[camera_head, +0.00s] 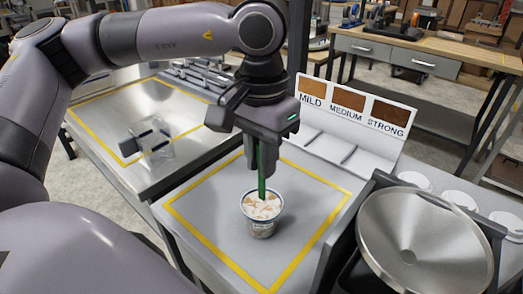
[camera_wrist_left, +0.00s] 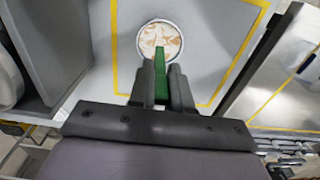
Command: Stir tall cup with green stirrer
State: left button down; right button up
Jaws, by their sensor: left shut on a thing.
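My left gripper (camera_head: 254,157) is shut on the green stirrer (camera_head: 262,188) and holds it upright. The tall cup (camera_head: 262,226) stands below it on the table inside the yellow outline, filled with a swirled white and brown drink. In the head view the stirrer's lower end meets the drink's surface inside the rim; how deep it goes is hidden. In the left wrist view my gripper (camera_wrist_left: 161,80) shows with the stirrer (camera_wrist_left: 161,75) between its fingers and the cup (camera_wrist_left: 160,41) just beyond. My right gripper is not in view.
A MILD, MEDIUM, STRONG sign (camera_head: 350,108) stands behind the table. A large round metal pan (camera_head: 425,240) is to the right, with several white lids beyond. A clear container (camera_head: 156,142) is on the steel table at left. The outlined table area around the cup is clear.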

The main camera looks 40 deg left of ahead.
aim_at(263, 200)
pick_arm(q)
jog(key=shift+f+b, duration=2.5)
jog(key=shift+f, duration=0.7)
jog(key=shift+f+b, duration=0.15)
jog(key=shift+b, duration=0.25)
jog(key=shift+d, duration=0.15)
